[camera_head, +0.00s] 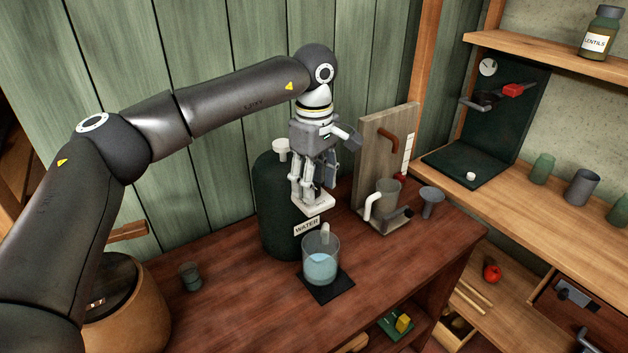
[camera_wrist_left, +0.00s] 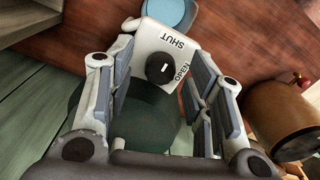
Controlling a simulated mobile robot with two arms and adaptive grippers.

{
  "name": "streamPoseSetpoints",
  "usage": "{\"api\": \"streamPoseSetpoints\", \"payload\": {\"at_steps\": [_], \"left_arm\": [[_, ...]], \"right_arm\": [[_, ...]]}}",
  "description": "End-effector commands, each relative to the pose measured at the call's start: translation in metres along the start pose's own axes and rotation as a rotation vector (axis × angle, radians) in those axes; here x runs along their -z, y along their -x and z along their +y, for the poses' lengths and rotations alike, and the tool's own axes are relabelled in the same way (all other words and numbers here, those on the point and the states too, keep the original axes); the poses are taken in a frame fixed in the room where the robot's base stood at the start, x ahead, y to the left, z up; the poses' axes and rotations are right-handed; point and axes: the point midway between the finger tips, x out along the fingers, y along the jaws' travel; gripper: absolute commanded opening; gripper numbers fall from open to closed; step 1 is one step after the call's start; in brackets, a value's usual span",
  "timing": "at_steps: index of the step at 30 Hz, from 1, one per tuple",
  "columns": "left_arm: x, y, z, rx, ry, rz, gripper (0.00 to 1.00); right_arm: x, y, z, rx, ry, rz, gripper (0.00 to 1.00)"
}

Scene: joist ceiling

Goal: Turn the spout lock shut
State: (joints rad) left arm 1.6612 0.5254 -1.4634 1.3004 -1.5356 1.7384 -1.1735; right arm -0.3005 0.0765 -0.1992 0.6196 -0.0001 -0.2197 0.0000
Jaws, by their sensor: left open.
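The dark green water tank (camera_head: 277,225) stands at the back of the wooden table with a WATER label. Its white spout block (camera_head: 316,204) juts out over a glass of blue water (camera_head: 321,266). In the left wrist view the spout block (camera_wrist_left: 183,47) carries a round black lock knob (camera_wrist_left: 161,68) with a small light mark. My left gripper (camera_head: 316,183) points down above the block. In the wrist view its open fingers (camera_wrist_left: 162,73) stand either side of the knob, apart from it. My right gripper is not in view.
The glass stands on a dark mat (camera_head: 329,291). A small cup (camera_head: 190,276) and a barrel-like wooden vessel (camera_head: 133,318) are to the left. A white-handled jug (camera_head: 388,193), a funnel (camera_head: 431,198) and an upright board (camera_head: 382,140) are to the right. The front table has clear space.

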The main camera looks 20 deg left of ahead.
Motion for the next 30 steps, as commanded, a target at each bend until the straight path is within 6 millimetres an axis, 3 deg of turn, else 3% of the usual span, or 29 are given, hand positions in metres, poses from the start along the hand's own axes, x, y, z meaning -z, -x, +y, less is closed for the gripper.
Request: {"api": "streamPoseSetpoints", "payload": {"at_steps": [8,21,30], "left_arm": [[0.0,0.01,0.001,-0.003,0.0,0.0,0.47],[0.0,0.096,0.001,-0.002,0.001,0.0,0.47],[0.0,0.12,0.0,0.0,0.0,0.0,0.47]], "right_arm": [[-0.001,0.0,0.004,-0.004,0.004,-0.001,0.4],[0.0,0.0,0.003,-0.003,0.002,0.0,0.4],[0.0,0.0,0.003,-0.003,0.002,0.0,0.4]]}}
